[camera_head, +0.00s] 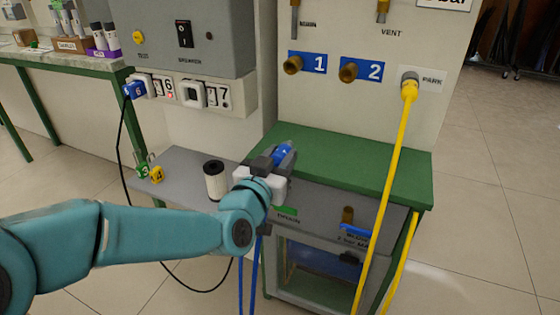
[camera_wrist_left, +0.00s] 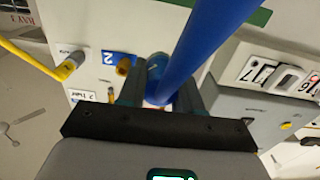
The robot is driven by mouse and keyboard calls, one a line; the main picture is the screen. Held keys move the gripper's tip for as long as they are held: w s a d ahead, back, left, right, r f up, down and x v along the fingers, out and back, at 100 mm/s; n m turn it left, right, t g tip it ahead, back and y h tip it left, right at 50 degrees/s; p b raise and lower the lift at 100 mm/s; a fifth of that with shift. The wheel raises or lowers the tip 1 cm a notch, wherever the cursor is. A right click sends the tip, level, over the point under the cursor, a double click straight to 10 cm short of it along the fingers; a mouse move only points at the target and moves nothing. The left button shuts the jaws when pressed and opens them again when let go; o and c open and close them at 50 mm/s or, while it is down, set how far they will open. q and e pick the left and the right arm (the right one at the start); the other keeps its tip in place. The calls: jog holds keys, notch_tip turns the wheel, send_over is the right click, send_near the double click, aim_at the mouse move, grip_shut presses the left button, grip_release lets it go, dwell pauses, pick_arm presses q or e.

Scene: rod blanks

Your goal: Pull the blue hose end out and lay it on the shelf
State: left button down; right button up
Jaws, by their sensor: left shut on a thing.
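My left gripper (camera_head: 277,158) is shut on the blue hose end (camera_head: 284,152), above the left part of the green-topped shelf (camera_head: 360,165). In the left wrist view the blue hose (camera_wrist_left: 205,45) runs up across the picture from between the fingers (camera_wrist_left: 160,95). In the head view lengths of blue hose (camera_head: 240,285) hang below my wrist. The hose end is apart from brass ports 1 (camera_head: 292,65) and 2 (camera_head: 348,72), both of which are empty. Whether it touches the shelf top is hidden by the gripper. My right gripper is not in view.
A yellow hose (camera_head: 396,150) is fitted at PARK and hangs in front of the shelf's right part. Most of the green top is clear.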

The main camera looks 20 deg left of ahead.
pick_arm(q)
jog(key=w, duration=0.2)
jog(key=w+f+p, duration=0.1)
jog(key=w, duration=0.5)
jog(key=shift+w+d+f+p, duration=0.15)
jog(key=shift+w+f+p, duration=0.05)
jog(key=shift+f+p, duration=0.1)
jog(key=shift+w+f+b, duration=0.15)
jog(key=shift+f+b, duration=0.45)
jog(key=shift+f, duration=0.05)
jog(key=shift+f+b, duration=0.75)
jog(key=shift+b, duration=0.05)
jog(key=c, duration=0.7)
grip_release()
jog(key=s, duration=0.5)
jog(key=s+p, duration=0.1)
jog(key=s, duration=1)
jog(key=shift+s+a, duration=0.25)
